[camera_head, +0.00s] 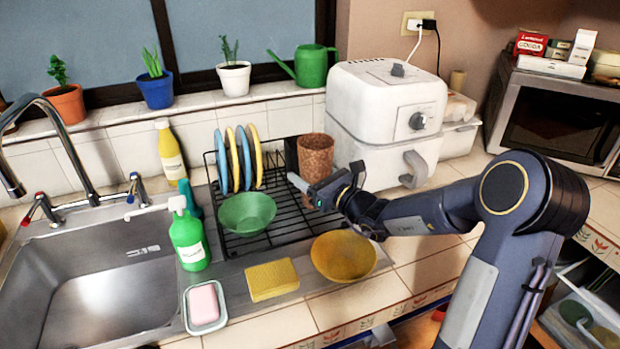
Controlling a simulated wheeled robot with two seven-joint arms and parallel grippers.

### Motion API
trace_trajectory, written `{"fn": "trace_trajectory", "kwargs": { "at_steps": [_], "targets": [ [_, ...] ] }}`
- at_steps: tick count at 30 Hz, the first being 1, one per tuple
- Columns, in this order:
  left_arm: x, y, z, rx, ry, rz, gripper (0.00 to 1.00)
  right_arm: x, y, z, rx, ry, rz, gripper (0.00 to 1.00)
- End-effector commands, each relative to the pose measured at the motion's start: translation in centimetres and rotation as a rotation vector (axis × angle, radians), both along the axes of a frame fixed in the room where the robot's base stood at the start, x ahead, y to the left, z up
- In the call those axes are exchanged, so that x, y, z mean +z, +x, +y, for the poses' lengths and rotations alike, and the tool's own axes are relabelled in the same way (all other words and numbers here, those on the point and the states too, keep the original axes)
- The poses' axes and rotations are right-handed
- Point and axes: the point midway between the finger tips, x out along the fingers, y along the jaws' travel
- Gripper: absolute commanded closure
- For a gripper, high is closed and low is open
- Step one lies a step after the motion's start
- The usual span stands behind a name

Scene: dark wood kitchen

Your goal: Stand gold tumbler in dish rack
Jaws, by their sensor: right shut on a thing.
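The gold tumbler (316,152), a brownish-gold textured cup, is upright at the right end of the black wire dish rack (286,222). My right gripper (310,187) comes in from the right and is shut on the tumbler low on its near side. The gripper covers the tumbler's base, so I cannot tell whether it rests on the rack. My left gripper is not in view.
Several plates (239,158) and a green bowl (246,212) are in the rack. A yellow bowl (343,256) and yellow sponge (272,279) lie in front. A white air fryer (385,112) stands behind right. The sink (95,280) is left.

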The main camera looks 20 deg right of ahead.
Motion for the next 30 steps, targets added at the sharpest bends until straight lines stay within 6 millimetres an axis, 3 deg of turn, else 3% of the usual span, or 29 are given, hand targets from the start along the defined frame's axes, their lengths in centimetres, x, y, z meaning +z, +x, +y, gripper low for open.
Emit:
{"fn": "trace_trajectory", "kwargs": {
  "at_steps": [3, 14, 15, 18, 19, 30],
  "targets": [
    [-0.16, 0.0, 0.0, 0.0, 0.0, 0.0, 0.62, -1.33, -0.02, 0.0, -0.001, 0.001, -0.001, 0.85],
    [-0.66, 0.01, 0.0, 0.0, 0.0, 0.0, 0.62, -1.73, -0.03, 0.01, -0.001, 0.0, -0.003, 0.85],
    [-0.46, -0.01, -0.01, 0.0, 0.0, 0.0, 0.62, -1.62, -0.04, 0.0, -0.001, -0.001, 0.0, 0.32],
    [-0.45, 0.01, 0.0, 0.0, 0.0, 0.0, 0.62, -1.61, -0.04, 0.0, -0.001, -0.001, 0.0, 0.19],
    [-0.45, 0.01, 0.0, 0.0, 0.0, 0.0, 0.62, -1.61, -0.04, 0.0, -0.001, -0.001, 0.0, 0.15],
    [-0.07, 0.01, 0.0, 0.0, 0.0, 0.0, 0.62, -1.27, -0.3, -0.14, -0.003, -0.001, 0.0, 0.15]
  ]
}}
